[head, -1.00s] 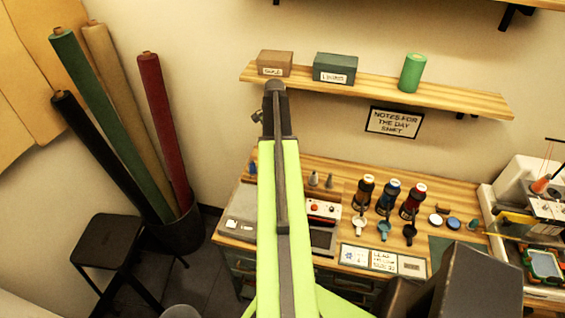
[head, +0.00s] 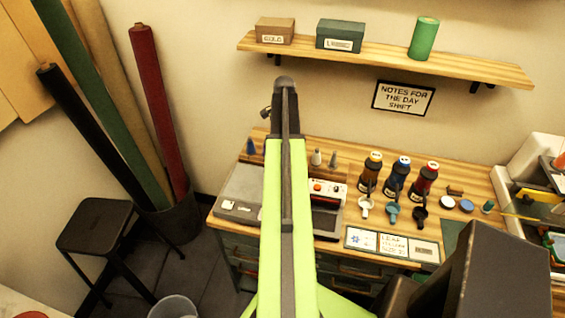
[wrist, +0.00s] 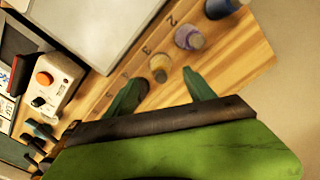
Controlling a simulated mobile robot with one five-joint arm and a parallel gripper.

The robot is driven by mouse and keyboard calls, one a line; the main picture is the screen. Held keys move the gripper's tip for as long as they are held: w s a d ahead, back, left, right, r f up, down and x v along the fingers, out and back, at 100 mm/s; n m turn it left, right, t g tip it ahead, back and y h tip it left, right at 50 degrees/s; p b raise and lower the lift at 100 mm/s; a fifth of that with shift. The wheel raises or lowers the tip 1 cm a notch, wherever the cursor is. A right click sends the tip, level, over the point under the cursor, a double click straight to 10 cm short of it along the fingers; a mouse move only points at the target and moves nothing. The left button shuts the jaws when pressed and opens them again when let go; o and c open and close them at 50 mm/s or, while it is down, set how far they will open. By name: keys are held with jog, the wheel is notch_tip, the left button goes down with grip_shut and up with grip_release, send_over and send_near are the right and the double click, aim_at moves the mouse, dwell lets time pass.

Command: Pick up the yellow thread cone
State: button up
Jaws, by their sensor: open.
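The yellow thread cone (wrist: 158,68) stands on a wooden strip in the wrist view, seen from above. My gripper (wrist: 164,88) is open, with its two green fingers pointing toward the strip. The yellow cone shows just beyond the gap between the fingertips, with nothing between the fingers that I can make out. A purple-grey cone (wrist: 189,37) and a dark blue cone (wrist: 222,7) stand farther along. A dark brown object (wrist: 142,88) is partly hidden by the left finger. In the head view the gripper and the yellow cone are hidden behind my arm.
A machine with an orange knob (wrist: 47,80) and a grey flat panel (wrist: 85,25) lie left of the cones. On the bench (head: 230,222), dark bottles (head: 396,178) stand at right. A shelf (head: 385,57) hangs above. A black stool (head: 95,228) stands at left.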

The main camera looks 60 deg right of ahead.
jog(key=shift+f, duration=0.15)
notch_tip(320, 180, down, 5)
jog(key=b, duration=0.5)
jog(key=shift+a+f, duration=0.1)
jog(key=shift+f, duration=0.1)
jog(key=shift+r, duration=0.2)
grip_shut()
